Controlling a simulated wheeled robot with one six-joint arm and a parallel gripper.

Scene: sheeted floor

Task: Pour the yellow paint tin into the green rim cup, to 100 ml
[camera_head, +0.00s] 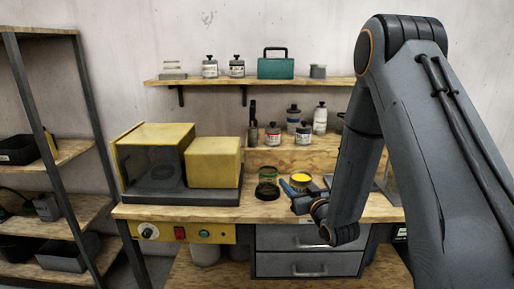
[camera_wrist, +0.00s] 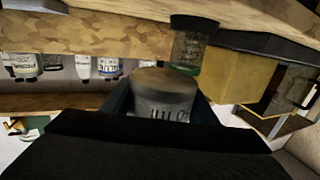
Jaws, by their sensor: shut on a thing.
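The yellow paint tin (camera_head: 301,180) shows its yellow paint from above and looks about upright. My gripper (camera_head: 303,190) is shut on it, with blue fingers at its sides. In the wrist view, which looks upside down, the tin's grey labelled body (camera_wrist: 163,92) sits between the fingers of my gripper (camera_wrist: 162,100). The green rim cup (camera_head: 267,175) is clear with a dark base and stands on the bench just left of the tin, apart from it. It also shows in the wrist view (camera_wrist: 188,50). I cannot tell its fill level or whether the tin touches the bench.
A yellow machine (camera_head: 213,162) on a dark base fills the bench's left side. A wooden riser (camera_head: 285,158) behind holds several bottles and jars. A wall shelf (camera_head: 240,82) holds bottles and a teal case (camera_head: 276,66). Bare bench (camera_head: 235,212) lies in front of the cup.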

